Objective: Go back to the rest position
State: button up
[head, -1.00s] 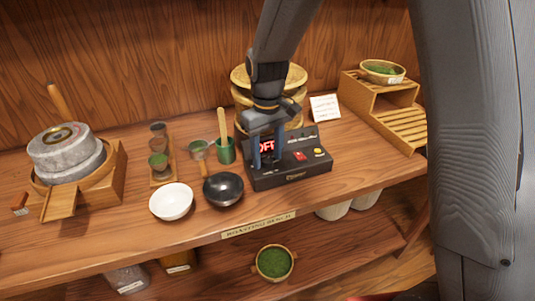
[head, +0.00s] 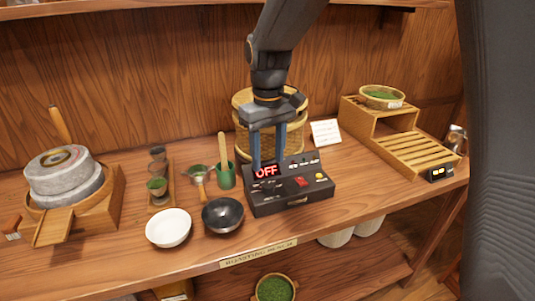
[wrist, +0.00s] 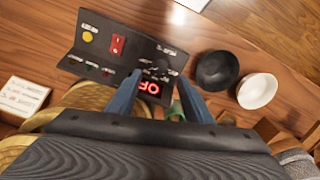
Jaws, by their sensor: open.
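My gripper (head: 267,160) is open and empty, pointing down in front of the steamer basket, with its fingertips just above or in front of the black control box. The black control box (head: 290,196) has a red display reading OFF, a red switch and a yellow button. In the wrist view the two blue fingers (wrist: 160,98) stand apart on either side of the display of the box (wrist: 105,52). Whether a fingertip touches the box cannot be told.
A woven steamer (head: 242,103) stands behind my gripper. A dark bowl (head: 222,215), a white bowl (head: 168,228), a green cup (head: 226,178) and a stone mill (head: 65,175) stand to the left. A wooden stepped rack (head: 410,150) and a small card (head: 325,132) are to the right.

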jog(key=s+d+f+m, duration=0.3)
jog(key=s+d, duration=0.4)
jog(key=s, duration=0.1)
jog(key=s+d+f+m, duration=0.3)
jog(key=s+d+f, duration=0.1)
jog(key=s+d, duration=0.4)
jog(key=shift+d+f+t, duration=0.25)
jog(key=shift+t, duration=0.15)
dwell(0.6)
